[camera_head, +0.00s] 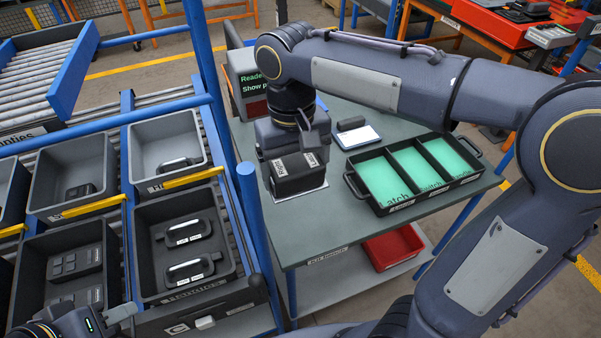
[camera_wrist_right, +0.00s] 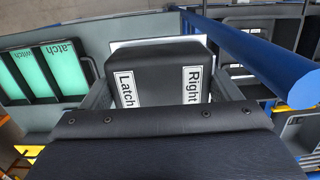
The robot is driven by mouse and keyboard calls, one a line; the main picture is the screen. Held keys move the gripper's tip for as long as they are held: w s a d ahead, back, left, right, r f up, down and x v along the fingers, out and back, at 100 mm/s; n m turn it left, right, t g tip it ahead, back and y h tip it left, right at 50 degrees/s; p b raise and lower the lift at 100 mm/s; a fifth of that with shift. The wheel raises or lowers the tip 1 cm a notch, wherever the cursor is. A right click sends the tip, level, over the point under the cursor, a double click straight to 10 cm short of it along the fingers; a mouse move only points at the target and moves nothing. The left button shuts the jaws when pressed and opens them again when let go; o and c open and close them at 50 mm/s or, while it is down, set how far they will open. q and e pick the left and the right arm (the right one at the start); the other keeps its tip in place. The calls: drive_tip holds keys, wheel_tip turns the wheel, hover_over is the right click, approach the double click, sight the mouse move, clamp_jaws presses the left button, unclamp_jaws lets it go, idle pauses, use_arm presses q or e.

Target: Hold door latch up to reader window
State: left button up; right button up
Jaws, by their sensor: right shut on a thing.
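The door latch (camera_head: 296,176) is a dark block with white labels. The right wrist view shows the same latch (camera_wrist_right: 160,72), labelled "Latch" and "Right". My right gripper (camera_wrist_right: 163,93) is shut on it, one finger on each side. The latch is over a white pad (camera_wrist_right: 150,43) on the bench; I cannot tell whether they touch. The reader (camera_head: 247,88) stands behind and left of the latch, its screen showing green text, partly hidden by my right arm; its window is not clearly visible. My left gripper (camera_head: 122,313) is at the bottom left, mostly cut off.
A black tray (camera_head: 358,191) with three green-floored compartments stands right of the latch. A white card and a small dark item (camera_head: 350,124) lie behind it. Grey bins (camera_head: 150,298) with parts are at left, beside a blue post (camera_head: 258,240). A red bin (camera_head: 394,247) is below the bench.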

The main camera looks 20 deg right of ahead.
drive_tip(key=w+p, duration=0.2)
drive_tip(key=w, duration=0.6)
drive_tip(key=shift+w+a, duration=0.15)
drive_tip(key=s+b, duration=0.3)
drive_tip(key=s, duration=0.9)
drive_tip(key=shift+d, duration=0.2)
